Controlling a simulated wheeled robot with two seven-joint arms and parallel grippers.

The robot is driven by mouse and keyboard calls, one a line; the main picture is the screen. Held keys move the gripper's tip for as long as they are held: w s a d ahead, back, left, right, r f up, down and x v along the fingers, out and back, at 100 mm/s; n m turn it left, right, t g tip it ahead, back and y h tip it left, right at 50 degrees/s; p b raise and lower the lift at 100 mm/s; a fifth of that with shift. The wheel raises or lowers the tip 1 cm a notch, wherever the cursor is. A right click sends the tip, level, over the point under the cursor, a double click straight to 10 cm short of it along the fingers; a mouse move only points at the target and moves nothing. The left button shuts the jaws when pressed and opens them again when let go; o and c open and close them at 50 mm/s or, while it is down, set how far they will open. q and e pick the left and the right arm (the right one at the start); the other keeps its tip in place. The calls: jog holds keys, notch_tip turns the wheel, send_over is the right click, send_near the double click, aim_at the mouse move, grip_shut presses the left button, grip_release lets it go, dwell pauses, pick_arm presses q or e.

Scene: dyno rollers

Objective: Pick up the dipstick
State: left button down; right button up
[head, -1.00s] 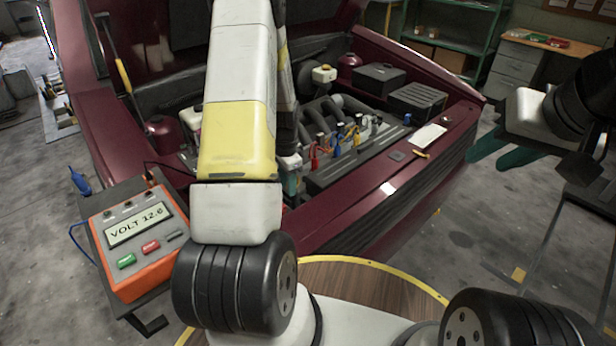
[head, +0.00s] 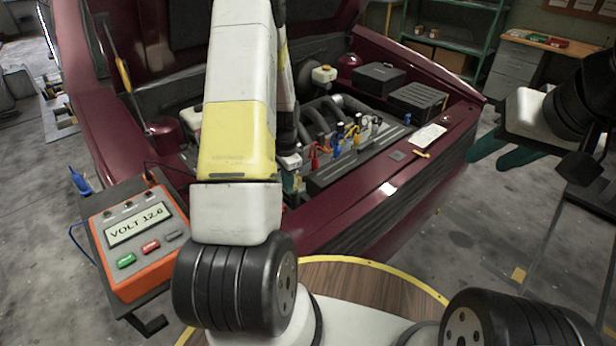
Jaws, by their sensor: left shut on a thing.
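My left arm reaches into the engine bay of the dark red car. Its forearm covers most of my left gripper (head: 291,186), and only a bit of teal finger shows low at the bay's front edge. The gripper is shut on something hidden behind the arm. I cannot make out the dipstick for certain. My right gripper (head: 503,154) hangs at the right, outside the car and apart from it, with its teal fingers open and empty.
The engine bay holds hoses, coloured caps and a black box (head: 379,77). A paper tag (head: 428,136) lies on the right front edge. An orange voltmeter (head: 137,241) stands at the left. A round wooden top (head: 365,287) is in front.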

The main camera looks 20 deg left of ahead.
pick_arm(q)
jog(key=shift+d, duration=0.1)
dwell(0.7)
notch_tip(320, 180, up, 28)
jog(key=shift+a+r, duration=0.25)
dwell(0.7)
